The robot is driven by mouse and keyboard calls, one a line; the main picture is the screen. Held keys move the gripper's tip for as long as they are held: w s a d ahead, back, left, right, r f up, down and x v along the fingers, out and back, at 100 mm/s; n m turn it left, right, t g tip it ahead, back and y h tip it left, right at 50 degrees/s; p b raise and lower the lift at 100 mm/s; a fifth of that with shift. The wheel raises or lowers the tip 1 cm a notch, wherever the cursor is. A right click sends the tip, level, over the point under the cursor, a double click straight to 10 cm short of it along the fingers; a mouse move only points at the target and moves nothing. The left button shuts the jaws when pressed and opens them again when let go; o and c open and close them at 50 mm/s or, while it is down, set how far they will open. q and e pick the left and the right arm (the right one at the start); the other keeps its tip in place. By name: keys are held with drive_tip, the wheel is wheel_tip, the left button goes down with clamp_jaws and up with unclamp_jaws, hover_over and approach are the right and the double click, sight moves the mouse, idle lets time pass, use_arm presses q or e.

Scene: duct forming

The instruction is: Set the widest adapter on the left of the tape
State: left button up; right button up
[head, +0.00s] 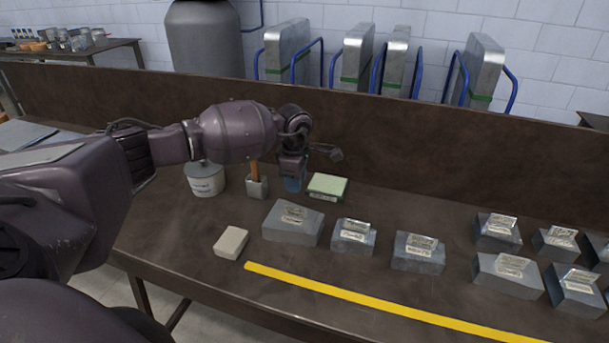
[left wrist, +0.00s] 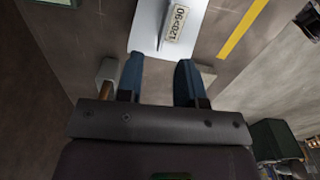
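The largest-looking grey metal adapter (head: 292,224) stands on the bench behind the left end of the yellow tape (head: 390,303). In the left wrist view, an adapter (left wrist: 148,22) with a label reading 120>90 lies just beyond my fingertips, and the tape (left wrist: 243,30) runs to its right. Smaller labelled adapters stand to the right in the head view, including one (head: 353,238) and another (head: 419,254). My left gripper (left wrist: 160,78) has its two blue fingers apart with nothing between them. In the head view it (head: 293,184) is above the bench, behind the largest adapter. My right gripper is out of view.
A beige block (head: 231,242) lies left of the largest adapter. Several adapters crowd the right. A raised back board (head: 430,165) closes the bench.

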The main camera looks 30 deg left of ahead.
use_arm(q)
drive_tip(key=shift+s+f+b, duration=0.25)
drive_tip(key=shift+f+b, duration=0.1)
drive_tip(key=shift+f, duration=0.45)
wheel_tip(320, 180, down, 6)
drive_tip(key=b, duration=0.3)
drive_tip(key=shift+f, duration=0.7)
drive_tip(key=c, duration=0.5)
clamp_jaws()
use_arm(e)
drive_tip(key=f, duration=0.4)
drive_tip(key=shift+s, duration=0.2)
